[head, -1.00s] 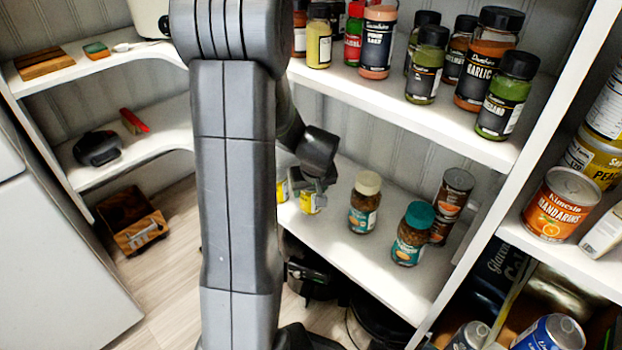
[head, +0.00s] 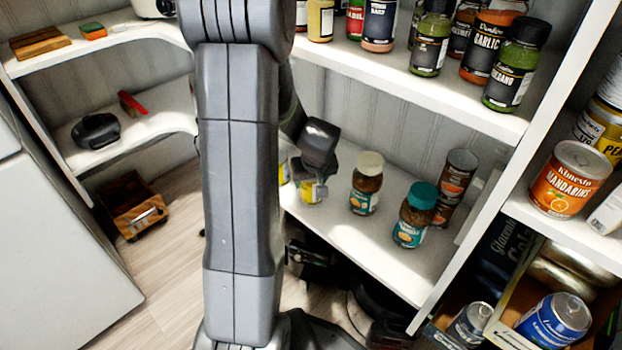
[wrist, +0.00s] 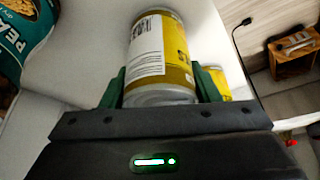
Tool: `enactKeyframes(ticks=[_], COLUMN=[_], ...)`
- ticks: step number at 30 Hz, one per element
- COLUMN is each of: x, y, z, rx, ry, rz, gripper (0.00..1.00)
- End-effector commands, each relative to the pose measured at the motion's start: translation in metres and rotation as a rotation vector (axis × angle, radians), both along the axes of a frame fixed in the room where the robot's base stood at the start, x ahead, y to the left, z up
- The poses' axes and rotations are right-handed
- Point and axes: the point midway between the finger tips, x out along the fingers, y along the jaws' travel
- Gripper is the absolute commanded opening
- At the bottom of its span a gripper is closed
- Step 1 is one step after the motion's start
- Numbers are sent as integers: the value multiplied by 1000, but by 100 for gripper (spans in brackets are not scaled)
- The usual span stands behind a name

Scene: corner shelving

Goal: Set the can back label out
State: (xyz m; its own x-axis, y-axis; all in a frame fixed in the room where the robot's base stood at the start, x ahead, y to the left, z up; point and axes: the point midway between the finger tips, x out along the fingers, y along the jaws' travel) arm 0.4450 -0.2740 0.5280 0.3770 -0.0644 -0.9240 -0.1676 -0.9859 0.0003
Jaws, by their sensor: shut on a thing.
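The can (wrist: 160,62) is yellow with a white label panel showing a barcode and small print, facing the wrist camera. My gripper (wrist: 160,92) has its green fingers on both sides of the can, shut on it, near the can's lower end in the picture. In the head view my gripper (head: 316,168) is over the left part of the middle shelf (head: 345,240), and a bit of the yellow can (head: 312,191) shows below it. Whether the can touches the shelf is hidden.
A second yellow can (wrist: 217,82) stands close behind the held one, to the right. The spice shelf (head: 420,85) is above.

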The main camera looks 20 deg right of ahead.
Motion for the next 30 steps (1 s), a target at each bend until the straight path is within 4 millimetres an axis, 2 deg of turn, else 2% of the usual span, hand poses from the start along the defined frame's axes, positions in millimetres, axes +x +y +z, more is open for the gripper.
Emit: enactKeyframes(ticks=[10, 11, 14, 23, 26, 30], x=[0, 0, 0, 0, -3, -11], y=[0, 0, 0, 0, 0, 1], z=[-7, -5, -5, -5, 3, 27], rx=[-1, -1, 0, 0, 0, -2], ry=[-1, -1, -1, 0, -1, -4], rz=[0, 0, 0, 0, 0, -2], gripper=[18, 61, 81, 81, 81, 81])
